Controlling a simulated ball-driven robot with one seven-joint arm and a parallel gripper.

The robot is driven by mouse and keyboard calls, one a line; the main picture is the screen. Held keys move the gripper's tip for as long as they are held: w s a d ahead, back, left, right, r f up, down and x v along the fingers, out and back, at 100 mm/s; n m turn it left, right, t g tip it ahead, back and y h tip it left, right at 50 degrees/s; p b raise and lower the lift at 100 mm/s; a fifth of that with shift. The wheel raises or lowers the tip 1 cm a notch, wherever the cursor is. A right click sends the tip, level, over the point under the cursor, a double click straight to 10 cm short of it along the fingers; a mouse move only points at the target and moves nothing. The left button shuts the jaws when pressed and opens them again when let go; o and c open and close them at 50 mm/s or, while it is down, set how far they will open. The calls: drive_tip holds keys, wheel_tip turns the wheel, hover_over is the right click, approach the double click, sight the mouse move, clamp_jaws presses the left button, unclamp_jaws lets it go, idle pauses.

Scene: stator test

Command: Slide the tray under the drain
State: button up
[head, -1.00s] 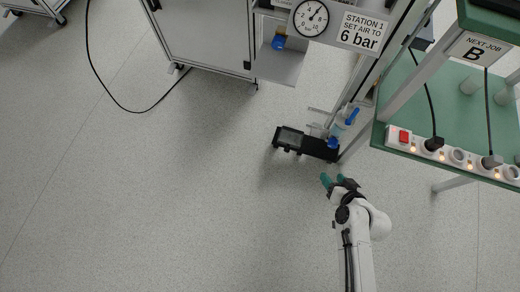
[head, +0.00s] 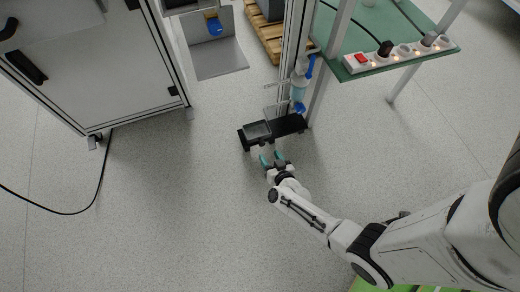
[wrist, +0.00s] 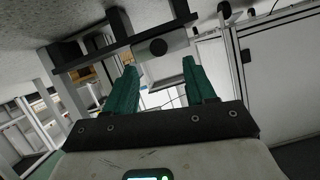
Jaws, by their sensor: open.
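The tray (head: 257,130), a small dark grey open box, sits at the left part of a low black rail (head: 289,125) near the floor. The drain (head: 299,107), a blue fitting under a clear filter bowl (head: 299,88), hangs above the rail's right part, so the tray is to its left. My gripper (head: 271,160) is open and empty just in front of the rail, pointing towards the tray.
A metal post (head: 293,40) stands behind the rail. A green-topped bench (head: 375,35) with a power strip (head: 400,54) is at the right. A grey cabinet (head: 95,75) stands at the left, with a black cable (head: 98,185) on the floor. The floor in front is clear.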

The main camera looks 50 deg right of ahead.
sight(263, 145)
drive_tip(key=shift+b+x, duration=1.75)
drive_tip(key=shift+x, duration=1.8)
drive_tip(key=shift+d, duration=0.1)
drive_tip(key=shift+s, duration=0.1)
clamp_jaws()
